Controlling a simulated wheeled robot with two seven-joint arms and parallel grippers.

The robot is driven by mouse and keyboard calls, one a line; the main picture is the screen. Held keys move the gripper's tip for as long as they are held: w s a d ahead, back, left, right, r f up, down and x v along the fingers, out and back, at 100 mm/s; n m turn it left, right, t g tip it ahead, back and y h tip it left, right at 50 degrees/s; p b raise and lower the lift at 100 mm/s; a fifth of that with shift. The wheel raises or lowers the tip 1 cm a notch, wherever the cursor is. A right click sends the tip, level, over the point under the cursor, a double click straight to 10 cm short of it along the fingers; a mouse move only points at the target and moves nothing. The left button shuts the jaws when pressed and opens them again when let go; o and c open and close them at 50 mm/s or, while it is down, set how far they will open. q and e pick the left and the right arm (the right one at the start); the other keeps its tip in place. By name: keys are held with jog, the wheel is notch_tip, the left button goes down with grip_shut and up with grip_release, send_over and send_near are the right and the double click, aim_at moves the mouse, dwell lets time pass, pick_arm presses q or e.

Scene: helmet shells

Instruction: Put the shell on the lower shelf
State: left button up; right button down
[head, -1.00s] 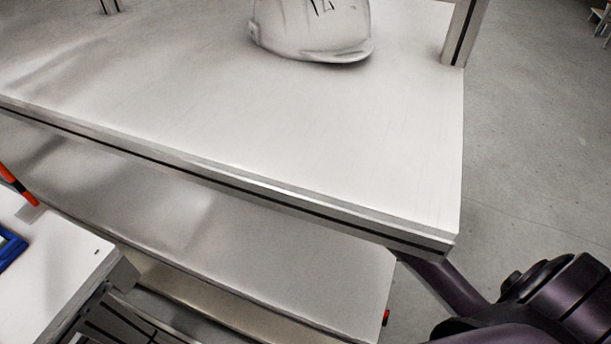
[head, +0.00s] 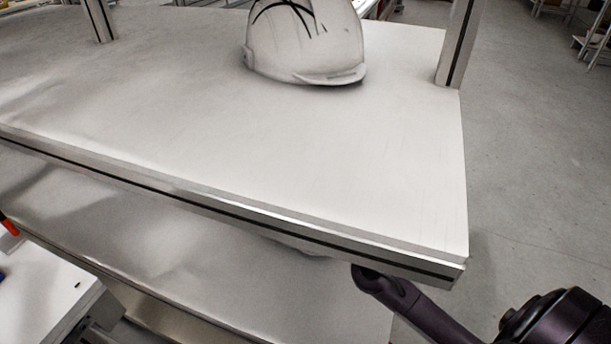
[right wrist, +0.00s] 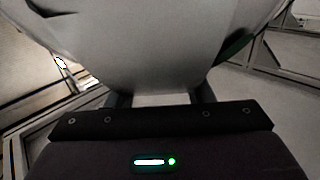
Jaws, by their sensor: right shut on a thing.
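My right gripper (right wrist: 163,97) is shut on a pale shell (right wrist: 150,45), which fills the upper middle of the right wrist view. In the head view my right arm reaches in from the lower right, under the front edge of the upper shelf, and the gripper is hidden there. A sliver of a pale rounded thing, probably the held shell (head: 297,246), shows just below that edge, over the lower shelf (head: 190,262). I cannot tell whether the shell touches the lower shelf. My left gripper is not in view.
A white helmet (head: 305,50) with black lines stands on the upper shelf (head: 250,140). Metal posts (head: 460,45) rise at that shelf's corners. A white table (head: 45,295) stands at the lower left. The visible left part of the lower shelf is bare.

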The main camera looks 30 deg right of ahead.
jog(key=shift+r, duration=0.1)
jog(key=c, duration=0.7)
grip_release()
jog(key=shift+s, duration=0.1)
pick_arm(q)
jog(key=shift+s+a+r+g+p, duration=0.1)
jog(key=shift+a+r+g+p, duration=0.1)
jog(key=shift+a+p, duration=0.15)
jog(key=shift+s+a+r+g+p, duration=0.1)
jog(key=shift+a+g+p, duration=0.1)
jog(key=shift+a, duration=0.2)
pick_arm(e)
jog(key=s, duration=1.1)
jog(key=shift+s+a, duration=0.4)
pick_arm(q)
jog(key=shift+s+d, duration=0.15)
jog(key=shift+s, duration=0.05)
